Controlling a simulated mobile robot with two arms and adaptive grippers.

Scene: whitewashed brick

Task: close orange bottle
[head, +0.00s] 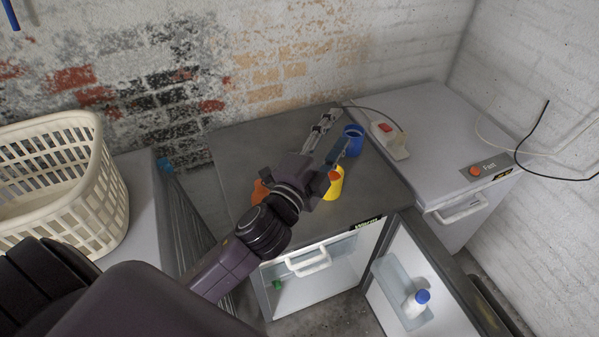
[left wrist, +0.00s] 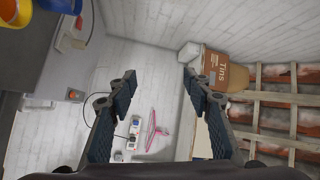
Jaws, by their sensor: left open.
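An orange object (head: 260,191), perhaps the orange bottle, sits on the grey worktop (head: 240,140) in the head view. My left arm hides much of it, so I cannot tell its cap or lid. My left gripper (head: 337,133) is open, its fingers pointing toward the back right over the worktop, past the orange object. In the left wrist view, the open left gripper (left wrist: 160,85) has nothing between its fingers. My right gripper is not in view.
A yellow cup (head: 335,190) with something orange inside and a blue cup (head: 353,139) stand near the gripper. A cream basket (head: 100,190) stands at left. The fridge door (head: 425,270) below is open, with a blue-capped white bottle (head: 416,304) on its shelf.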

